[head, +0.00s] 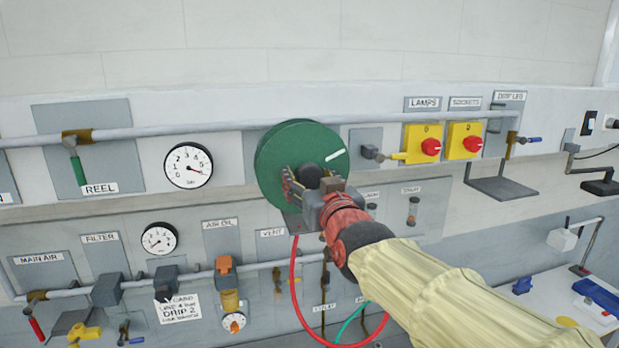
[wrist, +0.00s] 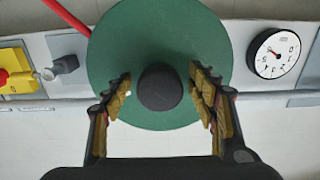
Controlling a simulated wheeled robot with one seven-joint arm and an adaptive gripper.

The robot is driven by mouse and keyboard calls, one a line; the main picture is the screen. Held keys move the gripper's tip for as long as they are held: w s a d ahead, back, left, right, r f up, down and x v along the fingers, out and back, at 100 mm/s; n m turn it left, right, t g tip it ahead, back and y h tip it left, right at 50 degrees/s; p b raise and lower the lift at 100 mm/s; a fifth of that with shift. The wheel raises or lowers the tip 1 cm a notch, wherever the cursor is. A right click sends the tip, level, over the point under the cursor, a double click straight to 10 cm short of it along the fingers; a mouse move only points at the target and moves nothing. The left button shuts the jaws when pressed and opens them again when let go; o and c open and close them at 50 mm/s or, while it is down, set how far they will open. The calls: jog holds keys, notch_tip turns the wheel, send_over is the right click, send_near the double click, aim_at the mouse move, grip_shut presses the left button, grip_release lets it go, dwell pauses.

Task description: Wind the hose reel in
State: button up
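The hose reel (head: 301,150) is a green disc on the wall panel with a white mark at its upper right edge. Its dark round hub (wrist: 160,88) sits at the disc's middle in the wrist view. A red hose (head: 294,290) hangs in a loop below the reel; a piece of red hose (wrist: 66,15) also shows at the top left in the wrist view. My gripper (wrist: 162,98) is open in front of the disc, its yellow-padded fingers on either side of the hub, with gaps to it. In the head view my gripper hides the lower part of the reel.
A valve with a green handle (head: 77,168) labelled REEL is at the left on the upper pipe. A gauge (head: 188,165) sits left of the reel. Yellow switch boxes with red knobs (head: 431,147) are to the right. Pipes and valves line the panel below.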

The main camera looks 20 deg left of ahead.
jog(key=shift+c, duration=1.3)
jog(key=c, duration=1.1)
grip_shut()
